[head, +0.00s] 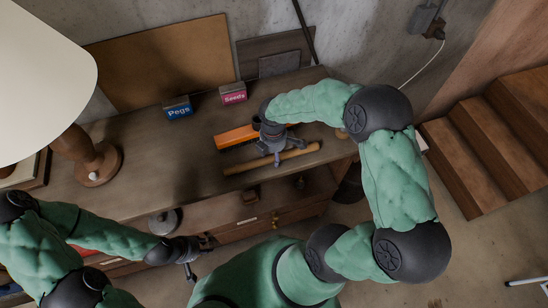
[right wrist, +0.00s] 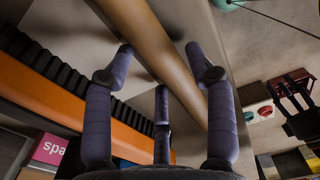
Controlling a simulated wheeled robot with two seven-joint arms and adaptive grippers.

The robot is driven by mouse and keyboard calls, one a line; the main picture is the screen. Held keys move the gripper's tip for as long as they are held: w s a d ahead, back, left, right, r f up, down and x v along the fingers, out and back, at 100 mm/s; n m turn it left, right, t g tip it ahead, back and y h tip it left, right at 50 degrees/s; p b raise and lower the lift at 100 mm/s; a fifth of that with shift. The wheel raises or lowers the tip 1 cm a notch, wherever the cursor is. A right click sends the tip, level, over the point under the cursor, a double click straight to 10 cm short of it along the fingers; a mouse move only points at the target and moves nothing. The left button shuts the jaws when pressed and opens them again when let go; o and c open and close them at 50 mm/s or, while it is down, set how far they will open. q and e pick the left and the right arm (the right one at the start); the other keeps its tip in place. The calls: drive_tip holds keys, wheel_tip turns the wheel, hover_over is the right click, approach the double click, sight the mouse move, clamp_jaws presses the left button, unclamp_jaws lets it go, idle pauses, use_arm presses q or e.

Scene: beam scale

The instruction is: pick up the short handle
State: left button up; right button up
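A plain wooden rod (head: 288,155), which looks like the short handle, lies on the workbench in front of an orange bar (head: 236,137). My right gripper (head: 277,156) reaches down over the rod from behind. In the right wrist view the rod (right wrist: 165,50) runs slantwise between the spread fingers of the gripper (right wrist: 160,68), with gaps visible beside it. The fingers are open and not closed on it. The rod's lower end is hidden behind a finger there. My left gripper (head: 200,258) is empty, its fingers apart, in front of the bench at the lower left.
The orange bar with a black ridged strip (right wrist: 60,75) lies close beside the rod. A blue Pegs box (head: 177,108) and a pink Seeds box (head: 233,93) stand behind. A lamp with a wooden base (head: 92,165) stands left. The bench's middle (head: 190,160) is clear.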

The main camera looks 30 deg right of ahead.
drive_tip(key=c, duration=0.6)
drive_tip(key=shift+c, duration=0.2)
drive_tip(key=shift+r, duration=0.15)
